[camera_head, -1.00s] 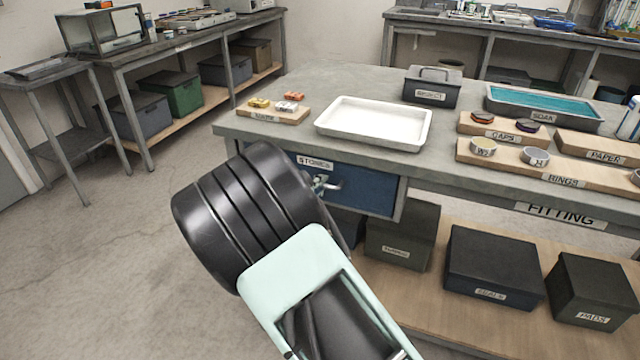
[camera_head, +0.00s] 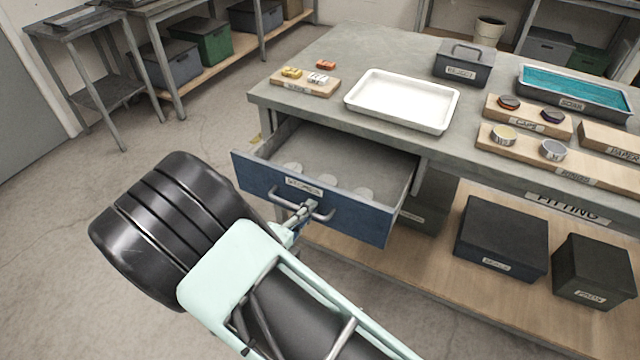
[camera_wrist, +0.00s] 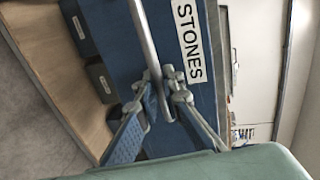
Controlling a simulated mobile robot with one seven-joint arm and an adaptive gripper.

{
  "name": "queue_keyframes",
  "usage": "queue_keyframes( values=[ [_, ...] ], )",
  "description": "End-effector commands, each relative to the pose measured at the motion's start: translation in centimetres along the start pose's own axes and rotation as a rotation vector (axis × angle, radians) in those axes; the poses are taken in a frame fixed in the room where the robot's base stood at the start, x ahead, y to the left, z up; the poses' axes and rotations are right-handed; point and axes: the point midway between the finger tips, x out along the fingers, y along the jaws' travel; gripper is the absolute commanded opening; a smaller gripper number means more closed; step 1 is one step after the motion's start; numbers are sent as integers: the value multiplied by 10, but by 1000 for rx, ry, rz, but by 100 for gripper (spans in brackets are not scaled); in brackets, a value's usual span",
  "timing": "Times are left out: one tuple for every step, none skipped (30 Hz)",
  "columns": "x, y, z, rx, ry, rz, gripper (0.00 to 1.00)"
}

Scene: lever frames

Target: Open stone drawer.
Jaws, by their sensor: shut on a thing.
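The blue stones drawer (camera_head: 350,219) is pulled well out from under the table in the head view, and its inside shows. Several pale round stones (camera_head: 328,182) lie in it behind the front. A grey bar handle (camera_head: 322,215) crosses the drawer front below the label. My gripper (camera_head: 300,212) is shut on the handle. In the wrist view the gripper (camera_wrist: 165,100) has its fingers on either side of the handle bar (camera_wrist: 146,40), beside the STONES label (camera_wrist: 188,42).
A white tray (camera_head: 403,123), a wooden block with small items (camera_head: 306,87) and a lidded grey box (camera_head: 464,66) stand on the table. Dark boxes (camera_head: 502,237) sit on the lower shelf to the right. The floor (camera_head: 60,230) at left is clear.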

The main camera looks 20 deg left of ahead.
Motion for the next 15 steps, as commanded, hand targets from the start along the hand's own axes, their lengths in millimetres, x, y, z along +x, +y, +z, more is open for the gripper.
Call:
queue_keyframes(
  values=[
    [-10, -1, 0, -1, -1, 0, 0],
    [-14, 0, 0, -1, -1, 0, 0],
    [-18, 1, 0, -1, 0, -1, 0],
    [-22, 2, 0, -1, 1, -1, 0],
    [-25, 3, 0, -1, 1, -1, 0],
    [-28, 4, 0, -1, 0, -1, 0],
    [-30, 5, 0, -1, 0, -1, 0],
    [-32, 6, 0, -1, 0, -1, 0],
    [-34, 6, 0, -1, 1, -1, 0],
    [-36, 6, 0, 0, 1, -2, 0],
    [-36, 7, 0, 0, 2, -2, 0],
    [-37, 7, 0, 1, 2, -2, 0],
    [-38, 7, 0, 1, 2, -2, 0],
    [-38, 7, 0, 1, 2, -2, 0],
    [-38, 8, 0, 1, 2, -2, 0]
  ],
)
